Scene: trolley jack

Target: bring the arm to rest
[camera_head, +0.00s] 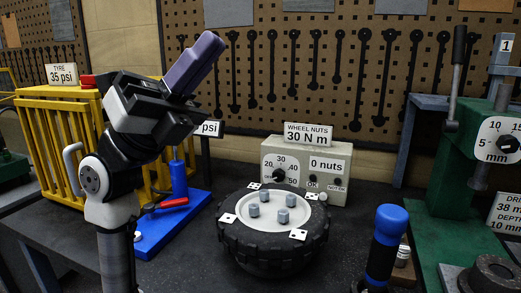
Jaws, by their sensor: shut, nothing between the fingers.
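My arm rises from the lower left of the head view, with a pale joint and a black wrist. My gripper (194,63) is raised at the upper left, pointing up and right. Its long purple-grey end looks closed, with nothing seen in it. It is above the bench and appears clear of the things around it, though it overlaps the yellow cage and the pegboard in the picture. A blue jack (163,231) with a red lever (171,204) stands on the bench behind and right of my arm, partly hidden by it.
A tyre (272,253) with several nuts on its hub lies in the middle. Behind it stands a wheel-nut box (305,157). A yellow cage (57,113) is at left, a blue-topped handle (389,224) at front right, and a green press (452,178) at right.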

